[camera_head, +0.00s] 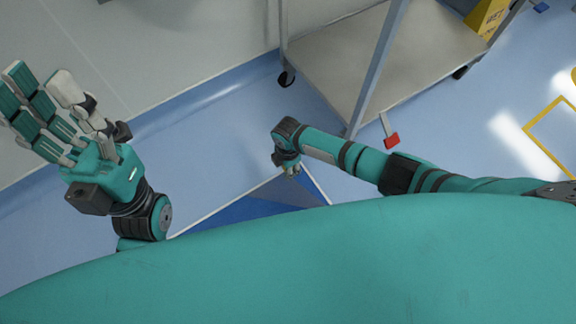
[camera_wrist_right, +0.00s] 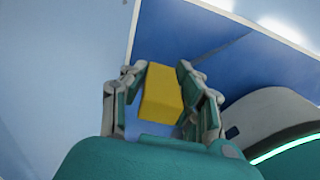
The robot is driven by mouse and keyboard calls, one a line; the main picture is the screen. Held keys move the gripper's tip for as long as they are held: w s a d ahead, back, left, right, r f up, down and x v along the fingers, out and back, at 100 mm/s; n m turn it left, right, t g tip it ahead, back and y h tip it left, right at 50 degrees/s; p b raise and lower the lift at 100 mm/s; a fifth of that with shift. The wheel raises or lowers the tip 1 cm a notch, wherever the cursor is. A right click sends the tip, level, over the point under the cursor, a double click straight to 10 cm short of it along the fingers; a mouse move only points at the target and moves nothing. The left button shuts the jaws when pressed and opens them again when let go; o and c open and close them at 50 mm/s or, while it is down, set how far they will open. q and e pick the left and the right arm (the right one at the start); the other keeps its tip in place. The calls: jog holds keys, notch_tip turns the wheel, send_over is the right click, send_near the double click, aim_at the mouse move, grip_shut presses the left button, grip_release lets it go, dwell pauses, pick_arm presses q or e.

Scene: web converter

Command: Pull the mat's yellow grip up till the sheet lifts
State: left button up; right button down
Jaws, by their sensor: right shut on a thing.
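The blue mat (camera_head: 250,208) lies on the floor below the middle of the head view, mostly hidden behind my teal body. It has a pale edge and two shades of blue. The mat (camera_wrist_right: 200,42) also fills the upper middle of the right wrist view. My right gripper (camera_head: 287,165) is over the mat's far corner. In the wrist view its fingers (camera_wrist_right: 162,72) are shut on the block-shaped yellow grip (camera_wrist_right: 162,95), one on each side. I cannot tell whether the sheet is off the floor. My left gripper (camera_head: 42,100) is open and empty at the left.
A grey wheeled cart (camera_head: 345,65) stands beyond my right arm, with a red pedal (camera_head: 391,140) at its near corner. A yellow sign (camera_head: 487,18) is at the top right. Blue floor is clear between my grippers. A wall is at the upper left.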

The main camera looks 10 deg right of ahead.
jog(key=c, duration=1)
grip_release()
notch_tip(320, 180, up, 12)
